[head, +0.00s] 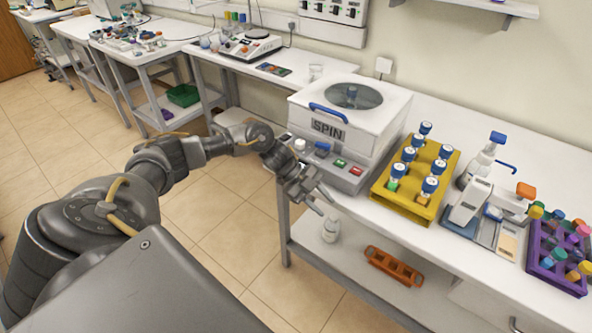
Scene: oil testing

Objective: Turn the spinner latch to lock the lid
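The spinner (343,118) is a white box marked SPIN on the bench. Its lid (385,88) is down, with a round dark window and a blue handle (328,112) at the front. My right gripper is out of view.
A yellow rack (408,208) of blue-capped tubes stands right of the spinner. Farther right are a pipette-like device (470,200) and a purple rack (548,278). A bottle (331,229) and an orange rack (394,267) lie on the lower shelf.

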